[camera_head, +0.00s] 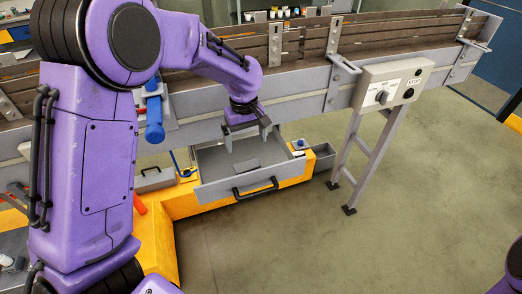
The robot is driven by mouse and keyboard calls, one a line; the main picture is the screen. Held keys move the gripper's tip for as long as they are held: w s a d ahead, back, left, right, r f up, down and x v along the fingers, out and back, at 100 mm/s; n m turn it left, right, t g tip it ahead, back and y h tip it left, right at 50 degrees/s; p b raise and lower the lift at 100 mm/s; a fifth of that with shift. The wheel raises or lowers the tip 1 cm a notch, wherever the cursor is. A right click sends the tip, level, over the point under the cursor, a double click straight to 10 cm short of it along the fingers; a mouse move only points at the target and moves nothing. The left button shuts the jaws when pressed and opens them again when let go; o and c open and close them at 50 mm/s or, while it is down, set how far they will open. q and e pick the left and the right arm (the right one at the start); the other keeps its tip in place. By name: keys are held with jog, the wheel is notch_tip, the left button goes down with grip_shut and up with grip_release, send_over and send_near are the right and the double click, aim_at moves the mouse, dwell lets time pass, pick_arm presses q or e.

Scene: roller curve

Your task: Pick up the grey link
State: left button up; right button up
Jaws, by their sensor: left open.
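A flat grey piece, which looks like the grey link (247,167), lies in an open grey drawer (215,193) under the conveyor. At this size its exact shape is hard to tell. My left gripper (247,143) points down over the drawer, above the grey piece. Its two fingers are apart with nothing seen between them. It appears clear of the piece, but the height gap is hard to judge. My right gripper is out of view; only a bit of purple arm shows at the bottom right corner.
The conveyor (300,82) with metal side rails runs across behind the drawer. A control box (391,84) with a knob hangs on its front, above a grey support leg (365,158). A yellow base (190,202) surrounds the drawer. Open floor (350,245) lies at right front.

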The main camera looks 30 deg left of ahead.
aim_at(248, 163)
pick_arm(q)
jog(key=f, duration=0.3)
jog(key=shift+w+f, duration=0.2)
jog(key=shift+f, duration=0.15)
jog(key=s+f+p, duration=0.1)
jog(key=s+f, duration=0.1)
jog(key=shift+s+a+p, duration=0.1)
jog(key=shift+s+p, duration=0.2)
jog(key=shift+p, duration=0.1)
jog(key=w+f, duration=0.1)
jog(key=f, duration=0.2)
jog(key=w+f, duration=0.1)
jog(key=shift+w+f, duration=0.3)
jog(key=shift+f, duration=0.05)
jog(key=shift+s+r, duration=0.15)
jog(key=shift+s, duration=0.1)
jog(key=shift+s+r, duration=0.2)
jog(key=shift+s, duration=0.05)
jog(key=c, duration=0.4)
jog(key=shift+s, duration=0.1)
jog(key=c, duration=0.4)
jog(key=shift+w+f, duration=0.1)
jog(key=shift+w, duration=0.1)
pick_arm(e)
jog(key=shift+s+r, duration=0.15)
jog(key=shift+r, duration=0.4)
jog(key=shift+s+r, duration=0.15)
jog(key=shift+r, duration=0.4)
